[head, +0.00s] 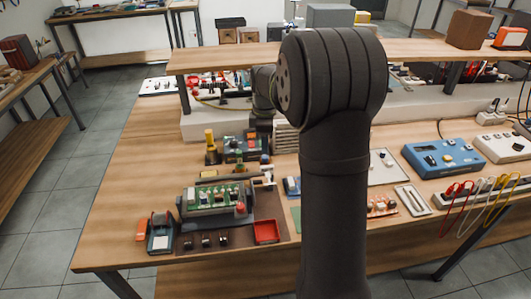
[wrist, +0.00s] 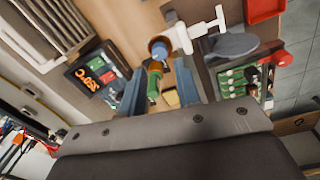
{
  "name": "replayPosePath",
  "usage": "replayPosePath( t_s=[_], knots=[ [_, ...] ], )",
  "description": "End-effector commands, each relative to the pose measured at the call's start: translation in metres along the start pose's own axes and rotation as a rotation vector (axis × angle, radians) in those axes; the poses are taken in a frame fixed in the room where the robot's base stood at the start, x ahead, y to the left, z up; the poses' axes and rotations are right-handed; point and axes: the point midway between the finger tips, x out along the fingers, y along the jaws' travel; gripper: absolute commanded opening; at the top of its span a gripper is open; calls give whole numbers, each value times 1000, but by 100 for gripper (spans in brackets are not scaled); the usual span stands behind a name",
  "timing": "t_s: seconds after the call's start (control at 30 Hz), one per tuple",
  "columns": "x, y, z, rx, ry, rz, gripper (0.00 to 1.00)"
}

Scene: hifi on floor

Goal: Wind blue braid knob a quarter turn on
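A green cylindrical piece (wrist: 153,86) with a brown top shows between my fingers. My gripper (wrist: 158,80) is open, one blue-grey finger on each side of the green piece, with visible gaps. I cannot tell whether the blue and green parts are joined. In the head view a small blue spot near the board holder (head: 265,159) looks like the same knob. My arm hides much of the gripper there.
A dark box with an orange display (wrist: 95,76) stands left of my fingers in the wrist view. A circuit board holder (wrist: 240,80) with a red knob (wrist: 283,58) is on the right. A red tray (head: 266,231) lies near the front. The table's left side is clear.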

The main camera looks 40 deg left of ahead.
Motion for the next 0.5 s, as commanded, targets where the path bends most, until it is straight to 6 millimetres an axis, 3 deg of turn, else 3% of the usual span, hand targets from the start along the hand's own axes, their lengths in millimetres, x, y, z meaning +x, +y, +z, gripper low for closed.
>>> replayPosePath(
  t_s=[0.2,0.5],
  knots=[
    [36,0,0,0,0,-1,30],
    [52,0,0,0,0,1,30]
  ],
)
